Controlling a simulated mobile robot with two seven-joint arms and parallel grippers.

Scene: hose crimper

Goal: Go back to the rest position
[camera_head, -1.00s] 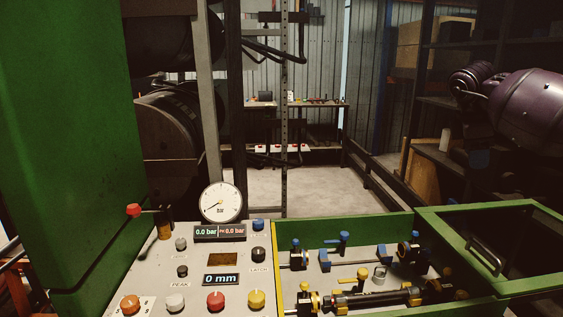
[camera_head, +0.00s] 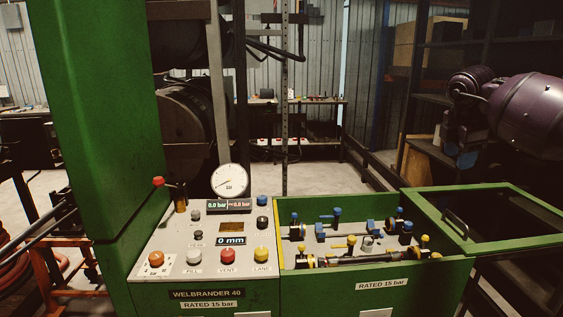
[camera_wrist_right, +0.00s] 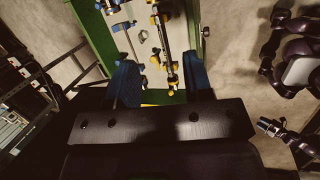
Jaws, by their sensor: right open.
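My right gripper (camera_head: 467,157) hangs at the right of the head view, below my purple arm, behind and above the open lid of the green machine. It is dark and small there. In the right wrist view my right gripper (camera_wrist_right: 162,75) shows two blue fingers spread wide apart with nothing between them. The machine's fittings bay lies beyond the fingertips in that view. My left gripper is in neither view.
The green machine has a control panel (camera_head: 160,240) with a pressure gauge (camera_head: 230,181). Its open bay holds a dark hose assembly (camera_head: 365,259) and blue and yellow fittings. The framed lid (camera_head: 485,240) stands out to the right. Dark shelving stands at the right.

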